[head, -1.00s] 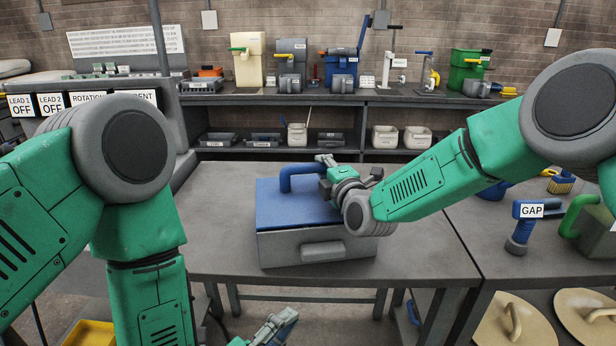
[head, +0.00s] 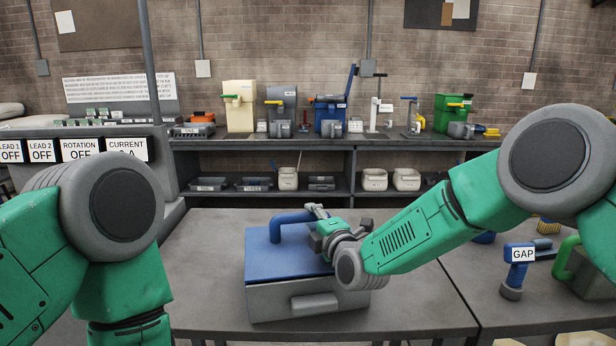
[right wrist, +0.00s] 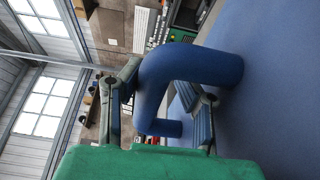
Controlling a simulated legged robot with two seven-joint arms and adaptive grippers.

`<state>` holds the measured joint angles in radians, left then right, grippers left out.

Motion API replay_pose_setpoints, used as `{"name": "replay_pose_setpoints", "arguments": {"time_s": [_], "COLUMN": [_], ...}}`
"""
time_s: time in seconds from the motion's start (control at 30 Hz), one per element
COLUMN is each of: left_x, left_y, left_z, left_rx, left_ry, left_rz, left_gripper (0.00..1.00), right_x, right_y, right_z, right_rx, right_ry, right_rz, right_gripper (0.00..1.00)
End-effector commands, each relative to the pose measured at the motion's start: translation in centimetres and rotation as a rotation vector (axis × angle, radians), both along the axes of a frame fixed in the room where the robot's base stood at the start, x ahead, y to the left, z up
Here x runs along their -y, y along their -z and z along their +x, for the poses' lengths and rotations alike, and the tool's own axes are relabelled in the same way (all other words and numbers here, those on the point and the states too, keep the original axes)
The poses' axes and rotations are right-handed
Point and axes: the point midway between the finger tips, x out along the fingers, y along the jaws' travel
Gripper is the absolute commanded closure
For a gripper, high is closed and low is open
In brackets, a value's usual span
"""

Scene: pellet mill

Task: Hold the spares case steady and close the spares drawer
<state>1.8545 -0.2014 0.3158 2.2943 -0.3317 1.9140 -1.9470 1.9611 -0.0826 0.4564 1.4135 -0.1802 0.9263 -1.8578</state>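The spares case stands on the table, with a flat blue lid (head: 272,258), a grey body and a blue arched handle (head: 290,218) on top. Its front carries the grey pull of the spares drawer (head: 314,305); I cannot tell how far the drawer stands out. My right gripper (head: 338,222) is at the right end of the blue handle. In the right wrist view, the blue handle (right wrist: 190,65) passes between the spread fingers of my right gripper (right wrist: 160,95), with room beside it. My left arm is at the left; its gripper is out of view.
The grey table (head: 205,270) is clear left of the case. On the right-hand table are a blue tool labelled GAP (head: 517,270) and a green-handled item (head: 585,270). A shelf (head: 340,143) with bins and machines stands behind.

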Motion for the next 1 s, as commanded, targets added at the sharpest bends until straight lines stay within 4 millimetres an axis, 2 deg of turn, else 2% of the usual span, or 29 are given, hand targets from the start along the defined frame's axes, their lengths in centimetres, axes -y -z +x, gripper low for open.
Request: {"name": "replay_pose_setpoints", "arguments": {"time_s": [0.33,0.47,1.0], "left_x": [0.0,0.0,0.0], "left_y": [0.0,0.0,0.0], "left_z": [-0.1,-0.1,-0.1], "left_rx": [0.001,0.001,0.001], "left_ry": [0.0,0.0,0.0], "left_rz": [0.0,0.0,-0.001], "left_gripper": [1.0,1.0,1.0], "right_x": [0.0,0.4,4.3], "right_y": [-0.5,-0.6,-0.2], "right_z": [-0.1,-0.8,-9.5], "right_rx": [0.01,0.011,0.005], "right_ry": [0.001,0.0,-0.001], "right_rz": [0.003,0.004,0.001], "right_gripper": [0.63,0.63,0.63]}}
